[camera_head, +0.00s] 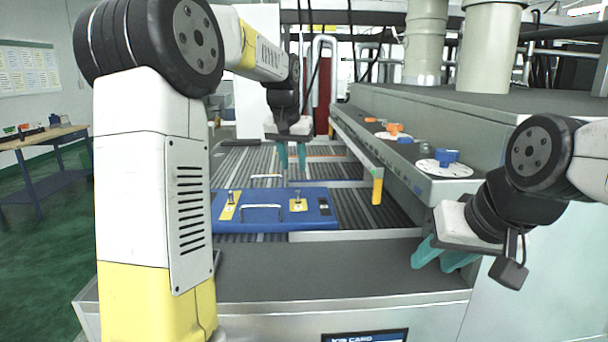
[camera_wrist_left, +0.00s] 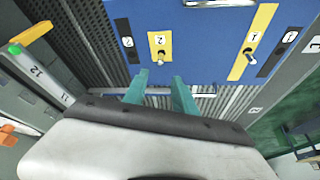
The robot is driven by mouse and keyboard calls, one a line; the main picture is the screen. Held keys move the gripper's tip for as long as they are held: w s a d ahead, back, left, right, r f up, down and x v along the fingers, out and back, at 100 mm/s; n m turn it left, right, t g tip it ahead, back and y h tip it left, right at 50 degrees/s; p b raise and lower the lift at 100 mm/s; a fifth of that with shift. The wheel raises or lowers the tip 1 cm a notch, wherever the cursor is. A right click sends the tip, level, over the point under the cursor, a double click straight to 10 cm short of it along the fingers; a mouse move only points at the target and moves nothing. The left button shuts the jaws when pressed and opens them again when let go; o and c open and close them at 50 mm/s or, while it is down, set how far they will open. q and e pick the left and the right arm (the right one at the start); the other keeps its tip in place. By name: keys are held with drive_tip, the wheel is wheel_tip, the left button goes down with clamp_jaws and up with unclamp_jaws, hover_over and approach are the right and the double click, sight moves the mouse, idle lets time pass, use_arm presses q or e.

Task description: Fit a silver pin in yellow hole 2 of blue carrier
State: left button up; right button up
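Yellow strip 1 (camera_head: 226,212) also bears an upright silver pin (camera_wrist_left: 249,56). My left gripper (camera_head: 291,160) is above the conveyor just beyond the carrier's far edge, with teal fingers apart and no pin visible between them (camera_wrist_left: 160,92). My right gripper (camera_head: 443,260) hangs at the right over the front ledge, fingers apart and empty.
A side shelf (camera_head: 430,190) on the right holds a white disc with a blue part (camera_head: 446,160) and orange parts (camera_head: 395,130). A yellow-tipped post (camera_head: 377,190) stands at the conveyor's right. A thin pale bar (camera_head: 267,176) lies behind the carrier. The front ledge (camera_head: 320,265) is clear.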

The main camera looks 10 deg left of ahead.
use_arm(q)
drive_tip(key=s+a+r+h, duration=0.1)
drive_tip(key=s+r, duration=0.1)
drive_tip(key=s, duration=1.3)
drive_tip(key=s+f, duration=0.3)
drive_tip(key=s, duration=0.5)
drive_tip(key=s+d+f+t, duration=0.1)
drive_tip(key=s+f, duration=0.3)
drive_tip(key=s, duration=0.4)
drive_tip(key=shift+s+n+t+h, duration=0.2)
drive_tip(key=shift+n+t+h, duration=0.1)
drive_tip(key=shift+h, duration=0.1)
drive_tip(key=shift+d, duration=0.15)
